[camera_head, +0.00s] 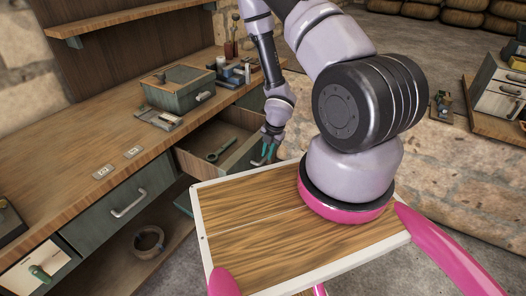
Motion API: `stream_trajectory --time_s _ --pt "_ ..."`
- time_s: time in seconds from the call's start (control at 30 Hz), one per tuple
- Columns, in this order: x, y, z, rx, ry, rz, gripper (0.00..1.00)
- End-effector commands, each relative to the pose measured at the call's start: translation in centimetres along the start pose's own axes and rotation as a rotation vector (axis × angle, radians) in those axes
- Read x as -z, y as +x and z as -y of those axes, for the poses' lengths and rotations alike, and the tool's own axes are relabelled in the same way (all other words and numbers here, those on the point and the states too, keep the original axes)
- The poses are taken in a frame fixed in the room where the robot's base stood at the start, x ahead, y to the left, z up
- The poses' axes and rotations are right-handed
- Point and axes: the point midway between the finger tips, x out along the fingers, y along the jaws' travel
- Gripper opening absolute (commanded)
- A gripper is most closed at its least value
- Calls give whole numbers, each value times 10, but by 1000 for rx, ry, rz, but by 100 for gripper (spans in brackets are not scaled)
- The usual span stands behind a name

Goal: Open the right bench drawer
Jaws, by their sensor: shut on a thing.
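The right bench drawer (190,164) is pulled part way out of the workbench, and I can see into it. A dark tool with a ring-shaped end (221,150) lies inside. My gripper (263,156) points down at the drawer's front edge, with its teal fingers shut on the drawer's handle (256,163). The fingers and the wooden tray partly hide the handle and the drawer front.
A shut left drawer (125,200) with a metal handle is in the bench front. A grey-green box (178,90) and small parts stand on the bench top (75,140). A ring (148,241) lies on the lower shelf. My wood-topped body fills the foreground.

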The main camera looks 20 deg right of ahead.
Motion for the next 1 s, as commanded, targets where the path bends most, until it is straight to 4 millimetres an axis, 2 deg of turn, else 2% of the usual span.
stream_trajectory --time_s 0.37,0.4,0.43,0.47,0.8,0.87,1.0 --pt "-1 -1 1 -1 1 2 0" --pt "-1 -1 1 -1 1 2 29" --pt "-1 -1 1 -1 1 2 40" --pt "-1 -1 1 -1 1 2 47" --pt "0 -2 1 -1 1 1 47" --pt "0 -6 1 -1 1 1 47" --pt "-1 -26 0 -4 2 2 47"
